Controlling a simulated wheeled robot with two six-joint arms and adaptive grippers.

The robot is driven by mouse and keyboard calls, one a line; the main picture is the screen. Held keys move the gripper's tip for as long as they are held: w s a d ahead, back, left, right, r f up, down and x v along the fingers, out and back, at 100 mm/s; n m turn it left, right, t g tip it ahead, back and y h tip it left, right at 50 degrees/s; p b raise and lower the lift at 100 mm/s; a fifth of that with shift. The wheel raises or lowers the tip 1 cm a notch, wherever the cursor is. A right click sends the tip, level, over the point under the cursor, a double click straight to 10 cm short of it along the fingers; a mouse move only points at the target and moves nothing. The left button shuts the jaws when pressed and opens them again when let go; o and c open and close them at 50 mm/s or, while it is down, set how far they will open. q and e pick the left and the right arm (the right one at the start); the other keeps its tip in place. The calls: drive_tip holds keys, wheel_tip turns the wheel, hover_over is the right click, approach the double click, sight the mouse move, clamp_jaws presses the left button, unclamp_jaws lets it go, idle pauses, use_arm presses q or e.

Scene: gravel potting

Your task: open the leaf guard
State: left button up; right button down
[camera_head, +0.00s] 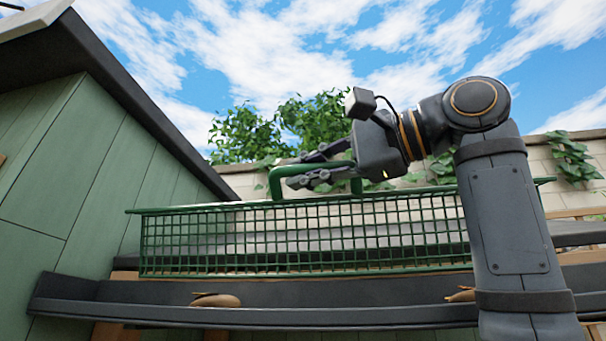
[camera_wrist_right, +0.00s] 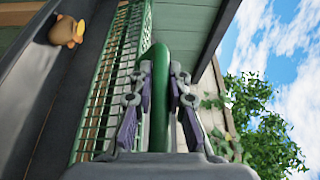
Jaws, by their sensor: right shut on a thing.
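The leaf guard (camera_head: 300,240) is a green wire-mesh panel with a green bar handle (camera_head: 275,184) on its upper edge. In the head view its mesh faces me above the dark gutter (camera_head: 330,314). My right gripper (camera_head: 297,172) is shut on the handle, coming in from the right. In the right wrist view the handle (camera_wrist_right: 160,95) runs between the two fingers of the gripper (camera_wrist_right: 163,78), and the mesh (camera_wrist_right: 118,75) lies to the left. My arm hides the guard's right part in the head view. My left gripper is not in view.
Brown rounded lumps lie in the gutter, one at left (camera_head: 215,300) and one at right (camera_head: 461,295). A green plank wall (camera_head: 90,180) with a dark roof edge stands close at left. A pale block wall (camera_head: 590,150) with ivy is behind. Open sky is above.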

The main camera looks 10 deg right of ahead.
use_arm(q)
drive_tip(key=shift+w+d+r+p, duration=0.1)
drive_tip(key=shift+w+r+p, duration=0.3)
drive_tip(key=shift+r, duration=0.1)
use_arm(e)
drive_tip(key=shift+w+d+r, duration=0.2)
drive_tip(key=shift+w+r, duration=0.2)
drive_tip(key=shift+w, duration=0.15)
drive_tip(key=shift+w+d+r, duration=0.2)
drive_tip(key=shift+w+r, duration=0.2)
drive_tip(key=shift+w, duration=0.1)
drive_tip(key=c, duration=1.3)
unclamp_jaws()
drive_tip(key=shift+s+d, duration=0.1)
drive_tip(key=shift+d, duration=0.05)
drive_tip(key=v, duration=1.1)
